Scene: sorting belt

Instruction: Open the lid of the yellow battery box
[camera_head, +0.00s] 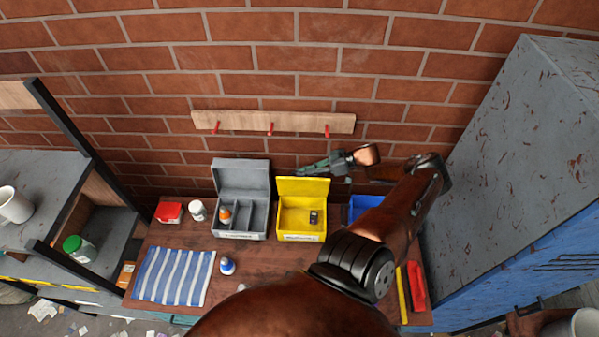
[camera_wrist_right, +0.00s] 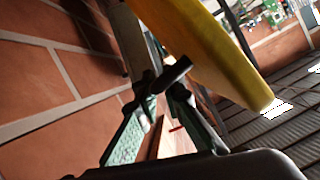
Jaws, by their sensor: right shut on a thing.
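The yellow battery box (camera_head: 301,234) stands on the wooden bench, with a small dark item (camera_head: 314,217) inside. Its yellow lid (camera_head: 303,187) is raised about upright at the back, so the inside shows. My right gripper (camera_head: 311,169) is at the lid's top edge, reaching in from the right, and is shut on the lid. In the right wrist view the yellow lid (camera_wrist_right: 222,60) runs close by the gripper fingers (camera_wrist_right: 162,125); the exact contact is hard to see. My left gripper is not in view.
A grey open box (camera_head: 240,214) stands just left. A blue bin (camera_head: 363,206) is to the right, partly behind my arm. A wooden peg rail (camera_head: 240,122) is on the wall. A grey cabinet (camera_head: 530,150) bounds the right.

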